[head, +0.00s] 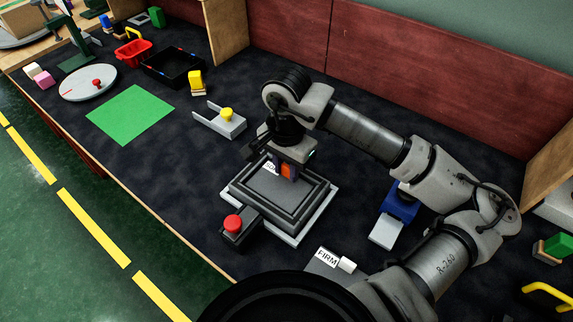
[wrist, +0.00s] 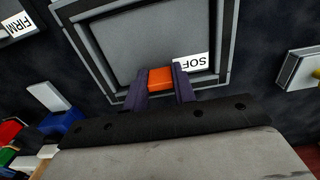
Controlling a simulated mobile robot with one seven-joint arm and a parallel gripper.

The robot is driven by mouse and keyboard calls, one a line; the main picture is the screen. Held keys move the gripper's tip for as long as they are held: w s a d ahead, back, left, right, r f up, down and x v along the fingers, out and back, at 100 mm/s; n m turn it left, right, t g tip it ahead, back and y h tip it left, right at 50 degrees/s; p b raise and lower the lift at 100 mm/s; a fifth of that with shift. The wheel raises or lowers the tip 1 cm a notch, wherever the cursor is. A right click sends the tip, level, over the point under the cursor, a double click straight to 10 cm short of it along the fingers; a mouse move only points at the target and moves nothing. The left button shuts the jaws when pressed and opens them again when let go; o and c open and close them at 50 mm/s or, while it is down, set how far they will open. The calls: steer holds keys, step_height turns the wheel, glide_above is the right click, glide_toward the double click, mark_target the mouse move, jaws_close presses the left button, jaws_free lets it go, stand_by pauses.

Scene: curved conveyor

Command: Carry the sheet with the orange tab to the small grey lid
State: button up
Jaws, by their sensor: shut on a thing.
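The grey sheet marked "SOFT" (wrist: 150,45) lies in or just over a dark stepped frame (head: 245,196); I cannot tell whether it touches. Its orange tab (wrist: 160,78) is between my gripper's fingers (wrist: 160,88), which are shut on it. In the head view the orange tab (head: 288,171) shows under my gripper (head: 284,168), and the hand hides part of the sheet. A small grey piece with a yellow knob (head: 232,127), possibly the small grey lid, lies left of and behind the frame. It shows at the right edge of the wrist view (wrist: 296,72).
A red button on a dark block (head: 233,223) stands at the frame's front left. A "FIRM" sheet (head: 322,264) lies in front, and a blue block with a grey plate (head: 398,205) to the right. A green mat (head: 130,114), a round plate (head: 87,83) and a black tray (head: 172,68) lie left.

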mark_target(287, 167)
steer(key=shift+f+b, duration=0.2)
steer(key=shift+b, duration=0.1)
steer(key=o, duration=0.9)
steer(key=shift+r, duration=0.1)
steer(key=shift+o, duration=0.2)
step_height(287, 167, up, 12)
steer(key=shift+r, duration=0.15)
